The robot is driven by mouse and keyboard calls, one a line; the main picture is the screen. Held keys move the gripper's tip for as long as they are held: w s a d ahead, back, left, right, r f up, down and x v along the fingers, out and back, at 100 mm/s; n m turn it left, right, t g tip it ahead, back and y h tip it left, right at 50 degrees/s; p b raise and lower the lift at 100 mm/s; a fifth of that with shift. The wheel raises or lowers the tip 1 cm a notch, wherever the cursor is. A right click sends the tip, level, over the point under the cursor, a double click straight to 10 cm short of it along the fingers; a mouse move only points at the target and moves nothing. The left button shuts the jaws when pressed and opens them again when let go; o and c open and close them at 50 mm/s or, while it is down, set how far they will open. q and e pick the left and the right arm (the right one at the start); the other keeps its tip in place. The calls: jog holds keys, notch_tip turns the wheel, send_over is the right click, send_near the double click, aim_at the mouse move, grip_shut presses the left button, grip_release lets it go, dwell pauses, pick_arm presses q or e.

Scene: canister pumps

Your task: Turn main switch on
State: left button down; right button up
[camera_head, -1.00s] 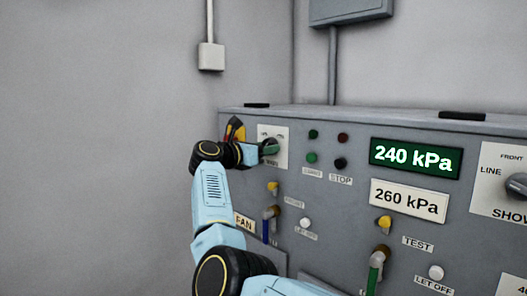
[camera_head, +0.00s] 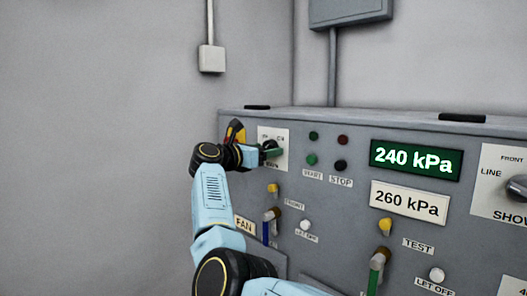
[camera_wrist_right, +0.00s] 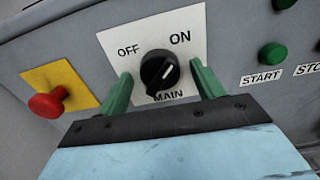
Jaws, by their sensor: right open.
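The main switch is a black round knob (camera_wrist_right: 160,73) on a white plate (camera_wrist_right: 187,20) marked OFF at upper left, ON at upper right and MAIN below. A white line on the knob slants up to the right; I cannot tell for certain which mark it points at. In the head view the plate (camera_head: 284,134) is partly behind my gripper. My right gripper (camera_wrist_right: 160,88) is open, its green fingers on either side of the knob, with gaps showing between. In the head view the right gripper (camera_head: 272,153) is at the knob. My left gripper is not in view.
A red push button (camera_wrist_right: 46,103) on a yellow plate (camera_wrist_right: 72,80) is left of the switch. A green START button (camera_wrist_right: 271,53) is to the right. The grey panel (camera_head: 350,228) also carries a green 240 kPa display (camera_head: 415,159) and other controls. The wall side at left is free.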

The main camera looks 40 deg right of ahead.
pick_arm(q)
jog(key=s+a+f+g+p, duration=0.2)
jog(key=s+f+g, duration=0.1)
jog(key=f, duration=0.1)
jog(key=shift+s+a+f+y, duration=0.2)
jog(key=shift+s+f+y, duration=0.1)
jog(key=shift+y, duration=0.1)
pick_arm(e)
jog(key=s+a, duration=0.1)
jog(key=a, duration=1.2)
jog(key=shift+a, duration=0.2)
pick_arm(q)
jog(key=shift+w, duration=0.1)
pick_arm(e)
jog(key=shift+s, duration=0.1)
